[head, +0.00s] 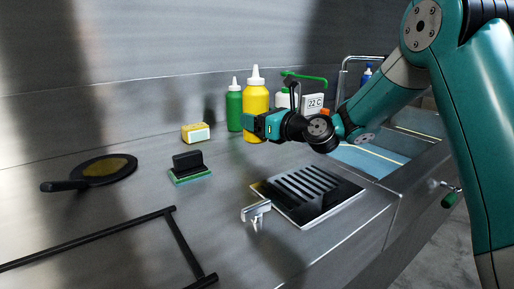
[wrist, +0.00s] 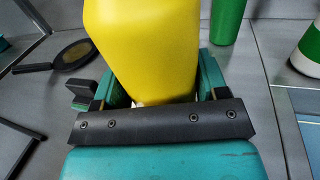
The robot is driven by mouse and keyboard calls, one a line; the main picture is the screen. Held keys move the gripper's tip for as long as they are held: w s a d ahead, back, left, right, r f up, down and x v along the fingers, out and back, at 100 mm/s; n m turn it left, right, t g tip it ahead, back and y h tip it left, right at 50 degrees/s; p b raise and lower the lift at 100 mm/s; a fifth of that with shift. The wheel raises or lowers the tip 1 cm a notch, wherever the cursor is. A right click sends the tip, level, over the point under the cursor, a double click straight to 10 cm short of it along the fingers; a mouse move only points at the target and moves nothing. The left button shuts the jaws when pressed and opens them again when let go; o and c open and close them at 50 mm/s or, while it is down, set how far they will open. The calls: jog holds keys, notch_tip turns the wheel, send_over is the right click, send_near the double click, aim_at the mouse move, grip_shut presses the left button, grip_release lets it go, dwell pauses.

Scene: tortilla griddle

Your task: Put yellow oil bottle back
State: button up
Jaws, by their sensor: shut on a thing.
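The yellow oil bottle (head: 257,101) stands upright near the back wall in the head view, with a white nozzle on top. My gripper (head: 250,122) is shut on its body from the right side. In the wrist view the yellow bottle (wrist: 145,45) fills the space between the teal fingers of my gripper (wrist: 155,85). Whether the bottle's base touches the counter is hard to tell.
A green bottle (head: 234,109) stands just left of the yellow one. A sponge (head: 196,133), a scrubber (head: 188,167), a pan (head: 105,170) and a slotted black grate (head: 308,192) lie on the counter. A temperature display (head: 314,104) and a sink (head: 365,160) are to the right.

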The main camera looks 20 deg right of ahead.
aim_at(265, 141)
jog(key=shift+f+b, duration=0.85)
jog(key=shift+f, duration=2.05)
jog(key=shift+f, duration=0.15)
jog(key=o, duration=1.4)
jog(key=shift+c, duration=0.2)
jog(key=shift+s+d, duration=0.1)
jog(key=b+v, duration=0.1)
jog(key=v, duration=1)
jog(key=shift+s+d+b, duration=0.15)
jog(key=shift+s+b, duration=0.25)
